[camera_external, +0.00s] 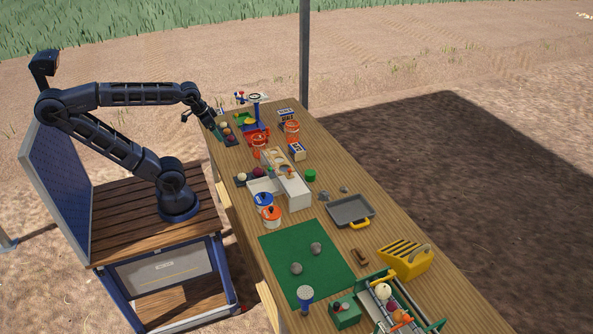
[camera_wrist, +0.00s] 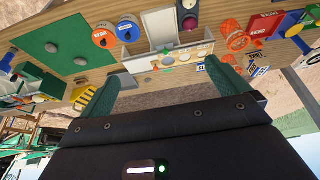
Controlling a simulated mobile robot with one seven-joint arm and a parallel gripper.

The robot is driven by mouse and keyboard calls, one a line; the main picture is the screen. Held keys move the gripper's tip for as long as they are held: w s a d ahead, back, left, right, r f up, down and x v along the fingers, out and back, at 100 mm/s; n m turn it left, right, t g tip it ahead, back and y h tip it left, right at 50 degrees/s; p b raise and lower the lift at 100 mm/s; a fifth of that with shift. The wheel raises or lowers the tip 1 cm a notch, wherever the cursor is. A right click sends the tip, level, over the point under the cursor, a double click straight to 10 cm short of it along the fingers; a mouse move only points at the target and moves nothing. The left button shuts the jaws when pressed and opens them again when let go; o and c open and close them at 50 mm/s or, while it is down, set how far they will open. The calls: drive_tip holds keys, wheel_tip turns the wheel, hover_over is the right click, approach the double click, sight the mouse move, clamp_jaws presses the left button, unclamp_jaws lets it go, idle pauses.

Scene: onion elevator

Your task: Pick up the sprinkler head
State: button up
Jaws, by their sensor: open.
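My gripper (camera_external: 214,127) is at the far left end of the table, far from that piece. In the wrist view its green fingers (camera_wrist: 165,76) are spread apart with nothing between them.
The green mat (camera_external: 283,253) holds two grey stones. Blue and orange cans (camera_external: 264,202), a white box (camera_external: 292,190), a grey tray (camera_external: 348,209) and a yellow slotted box (camera_external: 406,260) crowd the table.

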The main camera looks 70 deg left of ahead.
drive_tip(key=c, duration=0.5)
drive_tip(key=w+d+m, duration=0.5)
drive_tip(key=w+d, duration=0.7)
drive_tip(key=w, duration=0.1)
drive_tip(key=w+d+f+m+h, duration=0.1)
drive_tip(key=w+d+f+m, duration=0.2)
drive_tip(key=d, duration=0.6)
drive_tip(key=w+d+f+m+h, duration=0.1)
drive_tip(key=w+d+f+m, duration=0.15)
drive_tip(key=d, duration=0.55)
drive_tip(key=m+g+h, duration=0.5)
drive_tip(key=m, duration=0.3)
approach(305, 291)
drive_tip(key=d+f, duration=0.1)
drive_tip(key=d, duration=0.1)
drive_tip(key=shift+n, duration=0.25)
drive_tip(key=shift+a+f+x, duration=0.1)
drive_tip(key=shift+a+x, duration=0.05)
drive_tip(key=shift+x, duration=1.6)
drive_tip(key=shift+a+f+x, duration=0.15)
drive_tip(key=shift+a+x, duration=0.05)
drive_tip(key=shift+x, duration=1.55)
drive_tip(key=shift+a+f+x, duration=0.1)
drive_tip(key=shift+a+x, duration=0.05)
drive_tip(key=shift+x, duration=1.6)
